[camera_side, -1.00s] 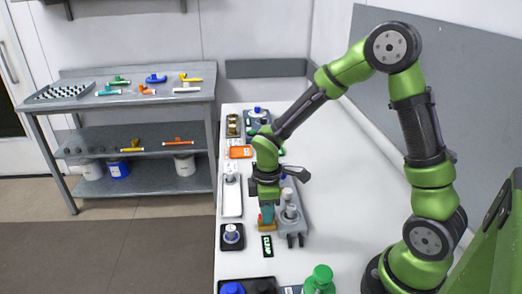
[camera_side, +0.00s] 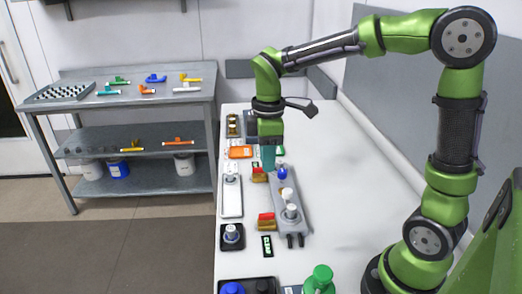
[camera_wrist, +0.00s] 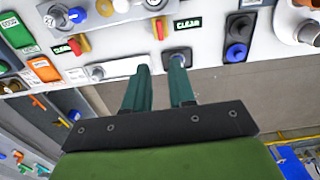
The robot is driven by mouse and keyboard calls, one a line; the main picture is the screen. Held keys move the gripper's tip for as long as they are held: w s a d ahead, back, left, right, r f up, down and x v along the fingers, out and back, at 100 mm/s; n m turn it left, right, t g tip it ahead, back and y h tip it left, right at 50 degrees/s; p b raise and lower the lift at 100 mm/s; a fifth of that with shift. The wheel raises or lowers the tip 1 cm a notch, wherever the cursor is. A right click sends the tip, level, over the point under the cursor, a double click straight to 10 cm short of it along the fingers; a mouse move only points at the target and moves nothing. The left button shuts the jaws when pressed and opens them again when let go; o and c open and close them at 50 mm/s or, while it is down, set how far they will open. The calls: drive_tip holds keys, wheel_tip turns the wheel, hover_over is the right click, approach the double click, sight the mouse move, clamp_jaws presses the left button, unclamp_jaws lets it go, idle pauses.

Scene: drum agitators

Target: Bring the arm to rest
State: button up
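My gripper (camera_side: 268,157) hangs in the air above the white bench in the side view, its teal fingers pointing down. In the wrist view, its two fingertips (camera_wrist: 159,68) are apart with nothing between them, so it is open and empty. A red and yellow handle (camera_side: 266,220) sits below, on the near left of the grey fixture (camera_side: 292,213). That handle also shows beyond the fingertips in the wrist view (camera_wrist: 160,27). A second red and yellow handle (camera_side: 259,174) lies farther back, near the line under my fingers.
The white bench (camera_side: 345,180) is clear right of the fixture. A white tray (camera_side: 231,196), an orange tray (camera_side: 240,152) and a black knob base (camera_side: 231,237) line its left edge. A green-capped bottle (camera_side: 319,279) stands in front. A grey shelf table (camera_side: 140,98) holds coloured handles.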

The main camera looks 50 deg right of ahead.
drive_tip(key=shift+r, duration=0.2)
drive_tip(key=s+r+m+t+y, duration=0.1)
drive_tip(key=s+r+m+t, duration=0.1)
drive_tip(key=s+m, duration=0.4)
drive_tip(key=s+a+r+m+t+y, duration=0.1)
drive_tip(key=s+r+m+t, duration=0.1)
drive_tip(key=s+m+t, duration=0.3)
drive_tip(key=shift+s+a+m, duration=0.15)
drive_tip(key=shift+s+m, duration=0.25)
drive_tip(key=shift+m, duration=0.8)
drive_tip(key=shift+r, duration=0.1)
